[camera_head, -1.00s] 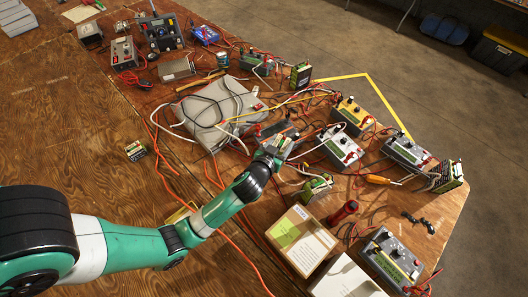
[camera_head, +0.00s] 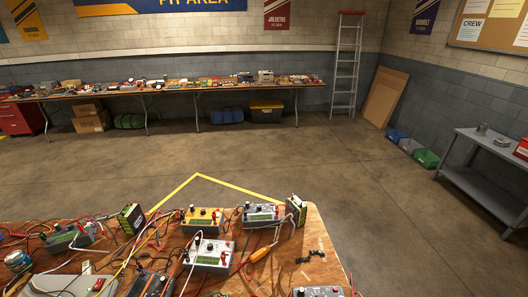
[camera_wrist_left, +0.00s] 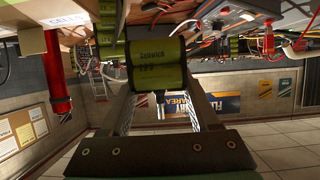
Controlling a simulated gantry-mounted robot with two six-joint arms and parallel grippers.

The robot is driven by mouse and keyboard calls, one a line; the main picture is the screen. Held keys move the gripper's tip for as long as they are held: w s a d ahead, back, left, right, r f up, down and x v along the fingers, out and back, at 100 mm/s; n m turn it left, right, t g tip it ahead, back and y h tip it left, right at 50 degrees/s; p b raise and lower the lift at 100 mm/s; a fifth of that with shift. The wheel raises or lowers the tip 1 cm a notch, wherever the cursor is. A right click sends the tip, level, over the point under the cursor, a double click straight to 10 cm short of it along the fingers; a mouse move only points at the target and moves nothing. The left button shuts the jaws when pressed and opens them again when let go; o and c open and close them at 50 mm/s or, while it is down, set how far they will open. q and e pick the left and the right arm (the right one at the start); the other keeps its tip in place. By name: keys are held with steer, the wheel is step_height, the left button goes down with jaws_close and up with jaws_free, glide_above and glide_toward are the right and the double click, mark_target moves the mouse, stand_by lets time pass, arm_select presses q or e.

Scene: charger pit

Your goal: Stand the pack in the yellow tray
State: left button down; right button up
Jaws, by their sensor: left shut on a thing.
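The pack (camera_wrist_left: 157,66), an olive-green block with dark printing, fills the space between the fingers of my left gripper (camera_wrist_left: 160,92) in the left wrist view. The gripper is shut on it, and thin pale leads stick out from its near side. The pack and left gripper are out of the head view. I cannot make out a yellow tray in either view now; a yellow-faced charger box (camera_head: 203,217) stands on the bench in the head view. My right gripper is in neither view.
The wooden bench (camera_head: 318,270) carries grey charger boxes (camera_head: 209,255), tangled cables and black-and-green packs (camera_head: 131,218) (camera_head: 297,210). A red cylinder (camera_wrist_left: 57,70) and a cardboard box (camera_wrist_left: 28,38) are close to the gripper in the wrist view. Open floor lies beyond the bench.

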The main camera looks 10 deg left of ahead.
arm_select(q)
steer(key=s+d+r+m+h, duration=0.1)
steer(key=d+r+m+h, duration=0.25)
steer(key=d+r, duration=0.2)
step_height(320, 180, up, 26)
steer(key=s+p, duration=0.2)
steer(key=p, duration=3.1)
steer(key=shift+a+t, duration=0.25)
steer(key=shift+t, duration=0.15)
steer(key=shift+f+h, duration=0.1)
steer(key=shift+h, duration=0.15)
steer(key=shift+n, duration=0.25)
